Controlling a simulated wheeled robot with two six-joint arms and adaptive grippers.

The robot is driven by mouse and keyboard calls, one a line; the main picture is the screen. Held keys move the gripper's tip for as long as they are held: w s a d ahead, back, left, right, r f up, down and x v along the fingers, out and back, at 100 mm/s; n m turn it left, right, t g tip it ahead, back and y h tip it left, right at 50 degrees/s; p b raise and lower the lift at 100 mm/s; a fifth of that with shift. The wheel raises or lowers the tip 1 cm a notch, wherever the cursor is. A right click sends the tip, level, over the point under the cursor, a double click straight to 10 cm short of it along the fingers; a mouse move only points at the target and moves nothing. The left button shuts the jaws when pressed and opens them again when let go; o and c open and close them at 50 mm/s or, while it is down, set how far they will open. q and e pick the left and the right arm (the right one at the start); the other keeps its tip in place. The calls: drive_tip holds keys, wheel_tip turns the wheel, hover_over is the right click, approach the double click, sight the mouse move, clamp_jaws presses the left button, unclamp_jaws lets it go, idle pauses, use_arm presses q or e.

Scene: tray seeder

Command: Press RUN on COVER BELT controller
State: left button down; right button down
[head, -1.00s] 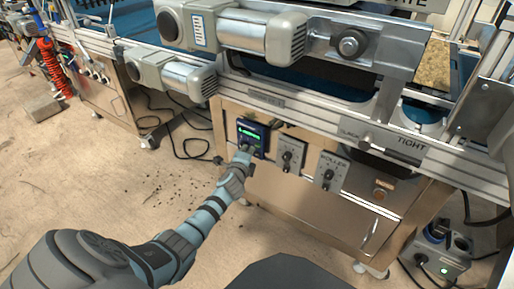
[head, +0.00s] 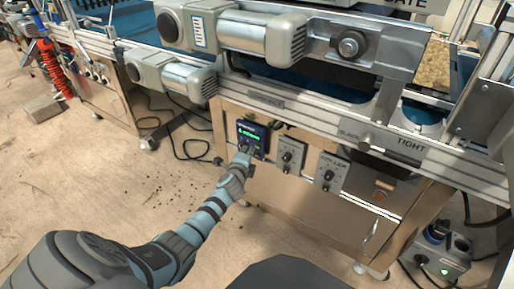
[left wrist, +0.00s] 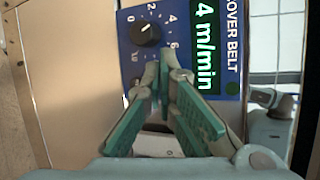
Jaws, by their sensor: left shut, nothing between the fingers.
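The COVER BELT controller (head: 254,132) is a small blue box on the front of the steel cabinet. In the left wrist view the blue controller (left wrist: 129,52) shows a black dial knob (left wrist: 146,33) and a display (left wrist: 206,45) with "4 m/min" in white on green. My right gripper is not in view.
Two more knob panels (head: 290,155) and (head: 328,172) sit right of the controller. Motors (head: 240,33) and a metal rail (head: 310,112) overhang above it. A grey socket box (head: 445,262) stands at the lower right. The floor left of the cabinet is mostly open.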

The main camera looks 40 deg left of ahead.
use_arm(q)
drive_tip(key=shift+w, duration=0.1)
drive_tip(key=shift+w, duration=0.35)
idle(0.3)
